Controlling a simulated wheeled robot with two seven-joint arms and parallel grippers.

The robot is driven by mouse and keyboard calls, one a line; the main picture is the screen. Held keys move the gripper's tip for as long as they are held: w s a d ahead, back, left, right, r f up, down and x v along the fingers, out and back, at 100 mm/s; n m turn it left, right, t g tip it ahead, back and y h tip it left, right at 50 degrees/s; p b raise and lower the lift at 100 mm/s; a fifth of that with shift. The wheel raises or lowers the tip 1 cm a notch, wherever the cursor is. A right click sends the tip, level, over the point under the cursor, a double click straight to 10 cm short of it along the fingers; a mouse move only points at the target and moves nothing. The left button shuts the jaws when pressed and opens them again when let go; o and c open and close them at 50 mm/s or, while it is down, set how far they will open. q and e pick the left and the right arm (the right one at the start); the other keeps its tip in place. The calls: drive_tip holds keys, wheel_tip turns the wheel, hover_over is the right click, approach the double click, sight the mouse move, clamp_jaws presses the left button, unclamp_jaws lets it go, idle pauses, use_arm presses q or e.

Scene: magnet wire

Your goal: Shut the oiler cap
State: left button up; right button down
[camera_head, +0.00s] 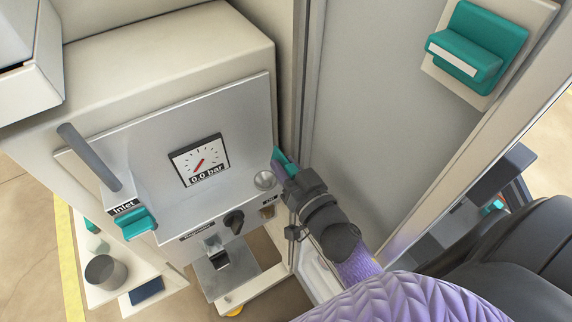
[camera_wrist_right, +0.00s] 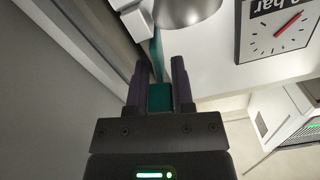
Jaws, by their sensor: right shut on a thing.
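A teal tab (camera_head: 281,155), which seems to be part of the oiler cap, shows at the right edge of the grey panel. My right gripper (camera_head: 286,170) is shut on it. In the wrist view the teal piece (camera_wrist_right: 159,97) sits between the two dark fingers of the right gripper (camera_wrist_right: 161,78). A round silver oiler part (camera_head: 265,179) is just left of the gripper, and it also shows above the fingertips in the wrist view (camera_wrist_right: 186,10). The cap's exact angle is hard to tell. My left gripper is not in view.
The panel (camera_head: 240,110) carries a gauge (camera_head: 200,160) reading 0.0 bar, a teal inlet lever (camera_head: 138,223) and a black knob (camera_head: 234,220). A grey door (camera_head: 385,120) with a teal handle (camera_head: 478,45) stands close right of the arm. A metal cup (camera_head: 105,271) stands lower left.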

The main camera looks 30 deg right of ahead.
drive_tip(key=shift+a+n, duration=0.1)
drive_tip(key=shift+n, duration=0.2)
drive_tip(key=n, duration=0.2)
drive_tip(key=shift+a+r+n+p, duration=0.1)
drive_tip(key=shift+a+n+p, duration=0.2)
drive_tip(key=shift+a+p, duration=0.05)
drive_tip(key=shift+s+a+n, duration=0.1)
drive_tip(key=shift+a+n, duration=0.2)
drive_tip(key=shift+n, duration=0.6)
drive_tip(key=shift+a+n, duration=0.25)
drive_tip(key=shift+n, duration=0.65)
drive_tip(key=shift+c, duration=2.4)
unclamp_jaws()
drive_tip(key=s+b, duration=0.1)
drive_tip(key=s, duration=0.9)
drive_tip(key=shift+d+b, duration=0.3)
drive_tip(key=shift+d, duration=0.05)
